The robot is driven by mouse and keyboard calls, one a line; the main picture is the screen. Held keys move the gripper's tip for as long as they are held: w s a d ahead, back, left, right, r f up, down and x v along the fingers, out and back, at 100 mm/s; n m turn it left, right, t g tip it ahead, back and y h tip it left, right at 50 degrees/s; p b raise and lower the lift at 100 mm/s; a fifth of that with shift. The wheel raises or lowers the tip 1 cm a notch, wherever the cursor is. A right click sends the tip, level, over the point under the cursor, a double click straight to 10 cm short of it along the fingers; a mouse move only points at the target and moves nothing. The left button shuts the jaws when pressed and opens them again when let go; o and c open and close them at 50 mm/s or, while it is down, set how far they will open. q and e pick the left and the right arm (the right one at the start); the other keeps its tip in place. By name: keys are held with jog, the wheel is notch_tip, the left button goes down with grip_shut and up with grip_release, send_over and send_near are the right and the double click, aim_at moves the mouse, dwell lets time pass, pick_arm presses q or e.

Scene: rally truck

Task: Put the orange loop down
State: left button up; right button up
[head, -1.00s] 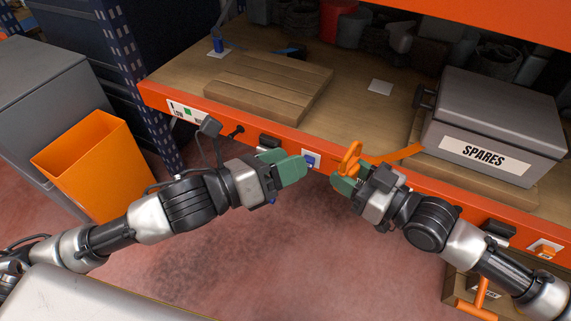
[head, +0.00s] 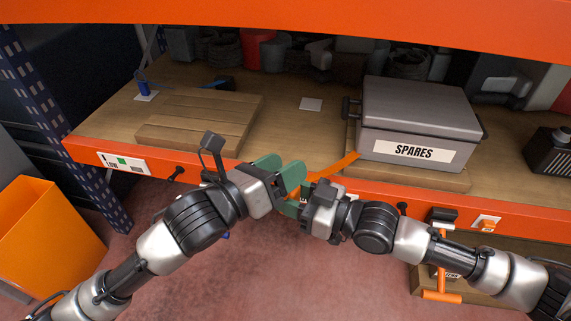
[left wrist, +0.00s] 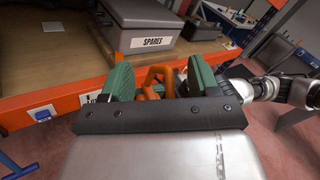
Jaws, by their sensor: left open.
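The orange loop (left wrist: 158,78) shows in the left wrist view between the two green fingers of my left gripper (head: 280,169). My left gripper is open, with one finger on each side of the loop; I cannot tell whether they touch it. My right gripper (head: 296,206) meets it from the right and appears shut on the loop, its jaws partly hidden. In the head view the loop is mostly hidden by the left fingers. An orange strap (head: 340,164) runs from the grippers towards the grey SPARES box (head: 420,112).
The orange shelf edge (head: 238,166) lies just behind the grippers. A slatted wooden board (head: 200,118) and a white card (head: 311,104) lie on the shelf, with bare wood between board and box. An orange bin (head: 45,235) stands at lower left.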

pick_arm(q)
jog(key=shift+w+d, duration=0.3)
jog(key=shift+d, duration=0.1)
jog(key=c, duration=1.1)
grip_shut()
pick_arm(e)
jog(key=o, duration=1.1)
